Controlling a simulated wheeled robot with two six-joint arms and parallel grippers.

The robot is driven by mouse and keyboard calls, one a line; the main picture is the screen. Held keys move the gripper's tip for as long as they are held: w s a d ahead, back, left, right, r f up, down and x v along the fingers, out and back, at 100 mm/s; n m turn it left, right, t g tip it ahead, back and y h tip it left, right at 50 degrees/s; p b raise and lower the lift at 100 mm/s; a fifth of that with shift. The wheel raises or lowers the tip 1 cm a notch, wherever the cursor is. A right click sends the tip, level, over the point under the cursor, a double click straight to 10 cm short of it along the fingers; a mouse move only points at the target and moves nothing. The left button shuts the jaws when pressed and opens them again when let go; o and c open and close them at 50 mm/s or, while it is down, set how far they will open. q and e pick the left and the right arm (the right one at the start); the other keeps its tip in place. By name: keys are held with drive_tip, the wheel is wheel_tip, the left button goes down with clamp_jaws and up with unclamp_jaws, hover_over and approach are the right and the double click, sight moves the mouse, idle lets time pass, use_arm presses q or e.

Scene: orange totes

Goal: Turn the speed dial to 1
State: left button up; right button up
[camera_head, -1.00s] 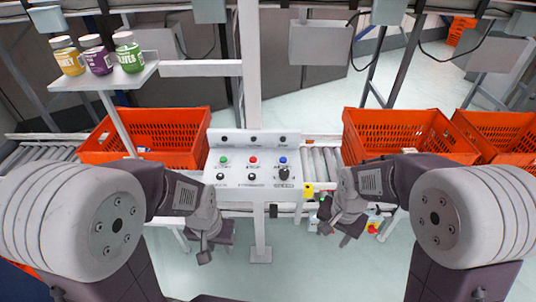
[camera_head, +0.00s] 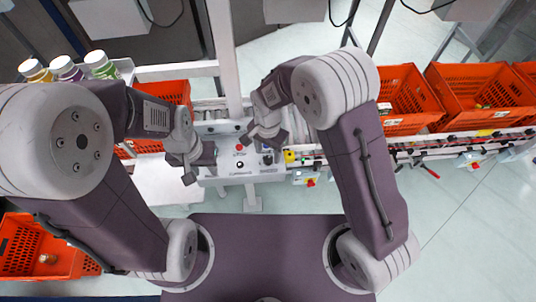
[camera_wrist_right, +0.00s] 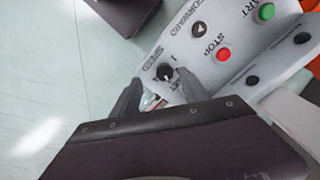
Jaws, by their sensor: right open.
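The speed dial (camera_wrist_right: 163,72) is a small black knob on the light grey control panel (camera_wrist_right: 220,75), with a "SPEED" label beside it. A "1" mark is printed next to it; its exact setting is too small to tell. My right gripper (camera_wrist_right: 158,95) is open, with its two fingertips on either side of the dial and close to it in the right wrist view; contact cannot be told. In the head view, my right gripper (camera_head: 264,138) is over the right part of the panel (camera_head: 238,168). My left gripper (camera_head: 200,166) looks open and empty at the panel's left edge.
The panel also carries a red stop button (camera_wrist_right: 223,54), a green start button (camera_wrist_right: 267,11) and a forward knob (camera_wrist_right: 198,29). Orange totes (camera_head: 402,98) stand at the right, and several jars (camera_head: 68,68) stand on a shelf at the left.

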sight(268, 159)
drive_tip(key=f, duration=0.1)
drive_tip(key=w+f, duration=0.1)
drive_tip(key=f, duration=0.1)
drive_tip(key=w+f+p, duration=0.1)
drive_tip(key=f, duration=0.1)
drive_tip(key=shift+f, duration=0.5)
drive_tip(key=shift+s, duration=0.55)
drive_tip(key=shift+w+a, duration=0.1)
drive_tip(key=shift+w, duration=0.15)
clamp_jaws()
use_arm(q)
drive_tip(key=shift+w+a+r, duration=0.1)
drive_tip(key=shift+w+r, duration=0.45)
drive_tip(key=shift+w, duration=0.1)
